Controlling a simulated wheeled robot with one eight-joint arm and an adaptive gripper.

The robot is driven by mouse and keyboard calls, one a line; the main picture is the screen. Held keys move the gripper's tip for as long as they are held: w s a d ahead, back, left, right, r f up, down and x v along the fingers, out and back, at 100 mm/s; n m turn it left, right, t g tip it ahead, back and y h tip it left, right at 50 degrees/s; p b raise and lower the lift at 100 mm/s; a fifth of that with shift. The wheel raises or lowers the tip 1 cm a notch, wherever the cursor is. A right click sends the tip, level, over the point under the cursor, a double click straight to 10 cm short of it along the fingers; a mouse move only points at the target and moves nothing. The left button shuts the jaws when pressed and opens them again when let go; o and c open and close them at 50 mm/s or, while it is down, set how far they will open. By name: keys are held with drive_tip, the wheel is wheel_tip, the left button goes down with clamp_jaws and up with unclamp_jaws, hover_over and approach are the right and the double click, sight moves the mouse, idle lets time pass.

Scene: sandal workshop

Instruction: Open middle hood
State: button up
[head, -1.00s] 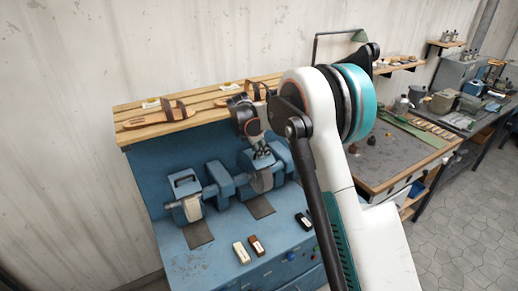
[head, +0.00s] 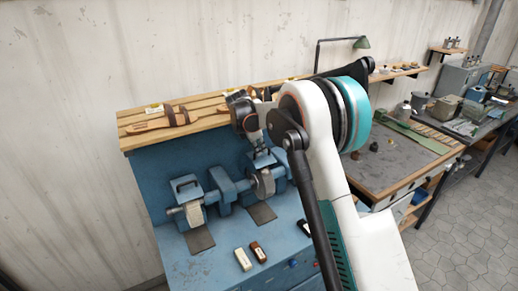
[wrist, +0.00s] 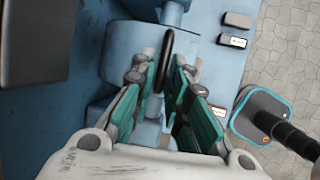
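A blue grinding bench (head: 160,180) carries a row of wheels with blue hoods. The middle hood (head: 263,160) sits above a pale wheel (head: 265,183), whose front face shows. My gripper (head: 261,148) is right at the top of this hood, coming from above. In the wrist view, my gripper's teal-padded fingers (wrist: 164,72) stand apart on either side of a dark bar-like handle (wrist: 167,60), with gaps visible. The left hood (head: 185,187) stands over its own wheel (head: 195,212). My arm hides the right end of the row.
A slatted wooden shelf (head: 215,112) with sandals runs behind and above the wheels. Small blocks, one white (head: 242,259) and one brown (head: 258,252), lie on the bench front. A grey-topped workbench (head: 385,170) stands to the right. A green lamp (head: 361,43) stands behind.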

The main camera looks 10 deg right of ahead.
drive_tip(key=shift+o, duration=0.5)
drive_tip(key=shift+w+f, duration=0.1)
drive_tip(key=shift+r, duration=0.2)
drive_tip(key=v, duration=1.1)
drive_tip(key=shift+s+a+r, duration=0.2)
drive_tip(key=shift+a+r, duration=0.05)
drive_tip(key=shift+r, duration=0.05)
